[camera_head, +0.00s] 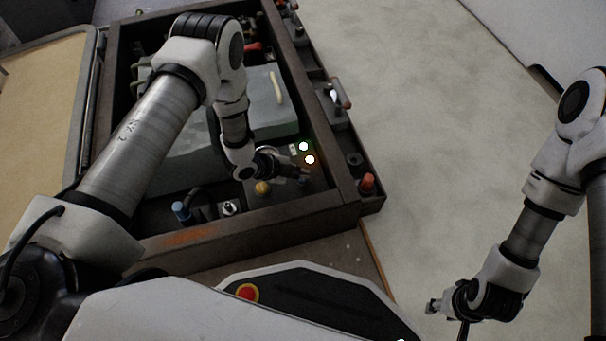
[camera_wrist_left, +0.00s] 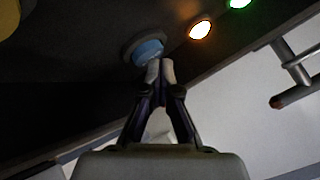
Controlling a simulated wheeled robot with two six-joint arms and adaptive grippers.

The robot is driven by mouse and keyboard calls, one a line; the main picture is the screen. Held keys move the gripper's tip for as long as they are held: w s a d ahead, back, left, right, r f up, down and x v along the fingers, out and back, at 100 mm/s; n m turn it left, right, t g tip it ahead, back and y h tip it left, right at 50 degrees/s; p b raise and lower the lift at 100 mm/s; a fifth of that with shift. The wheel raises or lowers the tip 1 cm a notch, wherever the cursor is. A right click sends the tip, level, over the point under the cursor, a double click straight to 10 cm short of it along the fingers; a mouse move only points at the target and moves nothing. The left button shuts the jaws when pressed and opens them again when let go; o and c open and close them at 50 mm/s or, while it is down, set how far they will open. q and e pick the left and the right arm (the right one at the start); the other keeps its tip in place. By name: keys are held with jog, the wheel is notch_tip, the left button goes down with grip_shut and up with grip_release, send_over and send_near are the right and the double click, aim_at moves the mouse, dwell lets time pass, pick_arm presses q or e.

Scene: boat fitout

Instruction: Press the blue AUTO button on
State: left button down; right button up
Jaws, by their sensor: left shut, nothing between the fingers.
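The blue button (camera_wrist_left: 149,50) with a dark round collar shows in the left wrist view, just ahead of my left fingertips. My left gripper (camera_wrist_left: 160,66) is shut with nothing between its fingers. Its tips overlap the button's lower right edge in that view; I cannot tell whether they touch it. In the head view my left gripper (camera_head: 302,172) is over the panel inside the brown box, and the button is hidden there. My right gripper (camera_head: 437,306) is at the lower right, away from the box; its fingers are too small to judge.
Beside the button, an orange-lit lamp (camera_wrist_left: 201,28) and a green-lit lamp (camera_wrist_left: 240,2) glow. A yellow knob (camera_head: 263,188), a blue-capped part (camera_head: 181,209) and a red knob (camera_head: 367,182) stand around the brown box (camera_head: 330,207). The pale floor to the right is clear.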

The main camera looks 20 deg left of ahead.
dwell(0.6)
pick_arm(q)
jog(key=shift+f, duration=0.4)
jog(key=shift+s, duration=0.1)
jog(key=shift+r, duration=0.15)
notch_tip(320, 180, up, 6)
jog(key=p, duration=0.6)
jog(key=shift+r, duration=0.15)
